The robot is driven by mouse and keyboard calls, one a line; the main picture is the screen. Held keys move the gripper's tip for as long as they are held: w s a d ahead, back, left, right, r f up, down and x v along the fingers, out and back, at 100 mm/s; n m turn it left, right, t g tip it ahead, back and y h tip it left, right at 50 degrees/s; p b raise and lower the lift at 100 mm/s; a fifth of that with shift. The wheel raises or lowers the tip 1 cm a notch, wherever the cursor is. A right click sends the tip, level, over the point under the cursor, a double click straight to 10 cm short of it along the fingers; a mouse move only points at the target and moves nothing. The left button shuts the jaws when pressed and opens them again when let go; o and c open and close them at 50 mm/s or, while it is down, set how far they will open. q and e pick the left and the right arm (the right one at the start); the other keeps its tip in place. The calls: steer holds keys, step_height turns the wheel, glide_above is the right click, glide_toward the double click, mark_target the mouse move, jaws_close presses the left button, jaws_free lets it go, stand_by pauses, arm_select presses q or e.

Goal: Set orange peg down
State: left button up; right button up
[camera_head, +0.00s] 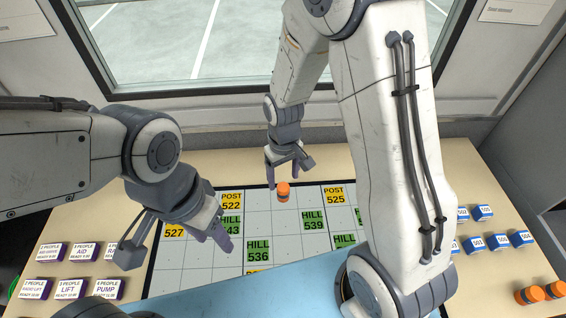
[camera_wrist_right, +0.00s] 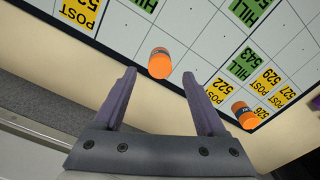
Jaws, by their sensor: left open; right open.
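An orange peg (camera_head: 283,191) stands on a blank cell near the board's far edge, between POST 522 and POST 525. The peg also shows in the right wrist view (camera_wrist_right: 159,60). My right gripper (camera_head: 284,178) is open just behind the peg; in the wrist view its fingers (camera_wrist_right: 159,82) are spread, with the peg between and just beyond the tips. A second orange peg with a dark band (camera_wrist_right: 243,115) is near the board's edge in the wrist view. My left gripper (camera_head: 222,241) is open and empty over the left part of the board.
The white gridded board (camera_head: 192,284) carries yellow POST tiles (camera_head: 232,201) and green HILL tiles (camera_head: 258,251). White-topped PEOPLE blocks (camera_head: 68,289) stand left; blue numbered blocks (camera_head: 473,243) and orange pegs (camera_head: 528,295) stand right. A window (camera_head: 180,45) is behind the desk.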

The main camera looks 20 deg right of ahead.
mark_target(283, 187)
step_height(283, 187, up, 6)
steer(key=s+a+r+n, duration=0.2)
steer(key=s+a+r, duration=0.2)
steer(key=s, duration=0.5)
steer(key=s+a+r+n+y, duration=0.1)
steer(key=s+a+r+n, duration=0.1)
steer(key=s, duration=0.8)
step_height(283, 187, up, 3)
steer(key=shift+a+f, duration=0.15)
steer(key=shift+a, duration=0.7)
